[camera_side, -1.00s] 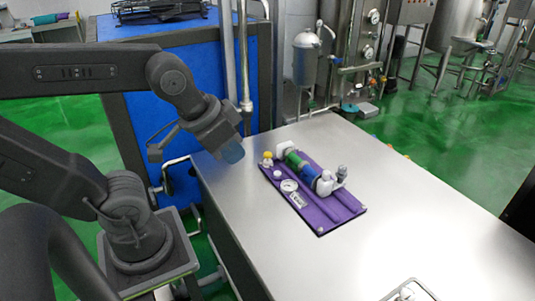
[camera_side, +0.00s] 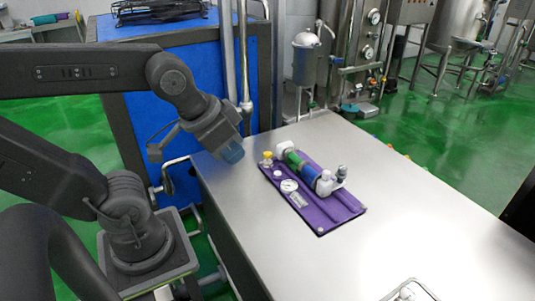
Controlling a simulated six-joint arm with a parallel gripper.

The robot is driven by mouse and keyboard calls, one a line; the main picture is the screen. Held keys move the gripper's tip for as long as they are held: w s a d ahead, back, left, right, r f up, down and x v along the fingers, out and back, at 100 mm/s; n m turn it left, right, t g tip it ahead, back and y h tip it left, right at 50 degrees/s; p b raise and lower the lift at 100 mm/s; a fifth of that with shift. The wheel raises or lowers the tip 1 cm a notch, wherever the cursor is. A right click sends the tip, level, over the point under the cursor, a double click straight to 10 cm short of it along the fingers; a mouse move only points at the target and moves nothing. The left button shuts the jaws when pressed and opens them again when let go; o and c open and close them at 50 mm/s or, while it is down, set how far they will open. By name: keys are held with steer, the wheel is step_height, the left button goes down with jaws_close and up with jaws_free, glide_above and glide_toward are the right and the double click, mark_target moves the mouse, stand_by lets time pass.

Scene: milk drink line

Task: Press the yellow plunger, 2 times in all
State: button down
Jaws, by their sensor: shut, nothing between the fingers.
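The yellow plunger (camera_side: 267,155) is a small yellow cap on a pale base at the far left corner of a purple board (camera_side: 325,217). The board lies flat on the steel table. My gripper (camera_side: 233,154) hangs above the table's left end, to the left of the plunger in the picture and apart from it. Its bluish fingertips are shut with nothing between them. I cannot tell how far down the plunger is pressed.
The board also carries a green and blue cylinder (camera_side: 300,167), a round gauge (camera_side: 289,186) and a white knob (camera_side: 278,175). A metal tray (camera_side: 410,290) shows at the bottom edge. The steel table (camera_side: 400,190) is bare to the right. A blue cabinet (camera_side: 165,105) stands behind my arm.

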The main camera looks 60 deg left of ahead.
steer(key=shift+w, duration=0.1)
steer(key=w+a+n+g+h, duration=0.1)
steer(key=w+a+n, duration=0.15)
steer(key=w, duration=0.35)
steer(key=w+a+n+h, duration=0.1)
steer(key=w+n, duration=0.2)
steer(key=w, duration=0.3)
steer(key=n+t+h, duration=0.2)
steer(key=n+t, duration=0.2)
steer(key=n, duration=1.3)
glide_above(267, 154)
step_height(267, 154, down, 22)
steer(key=shift+f, duration=4.4)
steer(key=shift+f, duration=0.1)
